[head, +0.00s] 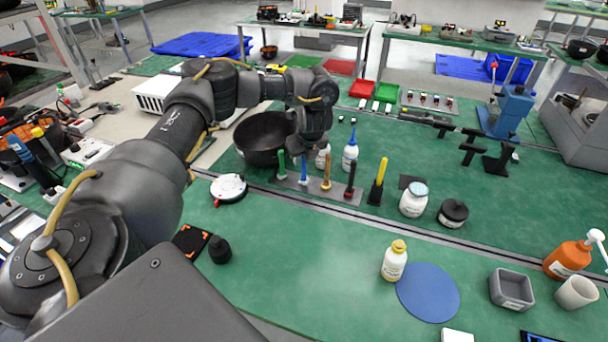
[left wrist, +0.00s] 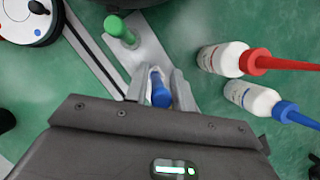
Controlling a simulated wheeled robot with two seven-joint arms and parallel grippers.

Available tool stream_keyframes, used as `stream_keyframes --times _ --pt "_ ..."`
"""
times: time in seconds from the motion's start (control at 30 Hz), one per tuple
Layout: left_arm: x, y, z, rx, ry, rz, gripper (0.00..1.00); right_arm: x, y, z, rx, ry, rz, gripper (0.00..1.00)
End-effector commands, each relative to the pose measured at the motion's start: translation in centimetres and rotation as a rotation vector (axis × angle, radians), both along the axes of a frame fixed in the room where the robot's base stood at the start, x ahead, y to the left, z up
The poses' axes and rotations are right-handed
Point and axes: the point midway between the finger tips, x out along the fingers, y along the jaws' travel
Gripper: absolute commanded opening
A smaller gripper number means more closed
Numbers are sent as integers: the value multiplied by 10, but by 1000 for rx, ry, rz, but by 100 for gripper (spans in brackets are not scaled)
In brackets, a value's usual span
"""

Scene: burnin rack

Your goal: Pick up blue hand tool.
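The blue hand tool (head: 304,172) stands upright in a grey holder strip, between a green-handled tool (head: 281,166) and an orange-handled one (head: 326,172). In the left wrist view, the blue tool (left wrist: 160,93) shows between the two grey fingers of my left gripper (left wrist: 160,82). The fingers are apart, one on each side of it, and look open; any contact is hard to make out. In the head view the wrist of my left arm is above and just behind the tool, and its fingers are hard to see. My right gripper is not in view.
A black bowl (head: 262,140) is behind left. White bottles with red (left wrist: 222,59) and blue (left wrist: 252,98) caps are close to the right.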

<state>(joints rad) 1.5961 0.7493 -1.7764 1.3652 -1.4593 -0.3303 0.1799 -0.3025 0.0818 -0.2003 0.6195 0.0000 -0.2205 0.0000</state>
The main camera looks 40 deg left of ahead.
Motion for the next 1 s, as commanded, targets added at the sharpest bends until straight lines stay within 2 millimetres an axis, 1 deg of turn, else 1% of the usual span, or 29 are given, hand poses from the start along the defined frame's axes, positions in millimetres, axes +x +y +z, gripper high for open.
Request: stream_keyframes --times 0.03,0.17,0.2,0.47,0.63,0.77,0.8,0.87,1.0 --pt "0 0 0 0 0 0 18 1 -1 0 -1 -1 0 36" --pt "0 0 0 0 0 0 1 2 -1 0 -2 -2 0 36" --pt "0 0 0 0 0 0 0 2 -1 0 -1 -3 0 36" --pt "0 0 1 0 -1 0 0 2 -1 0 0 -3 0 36" --pt "1 -1 11 1 -3 -2 0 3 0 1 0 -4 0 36" --pt "2 -1 33 1 -7 -2 0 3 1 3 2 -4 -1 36" --pt "-1 -4 43 2 -7 -9 0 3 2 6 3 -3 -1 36" --pt "-12 -11 58 3 -5 -11 0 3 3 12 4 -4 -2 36" --pt "-34 -29 89 2 -6 -10 0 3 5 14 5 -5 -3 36"
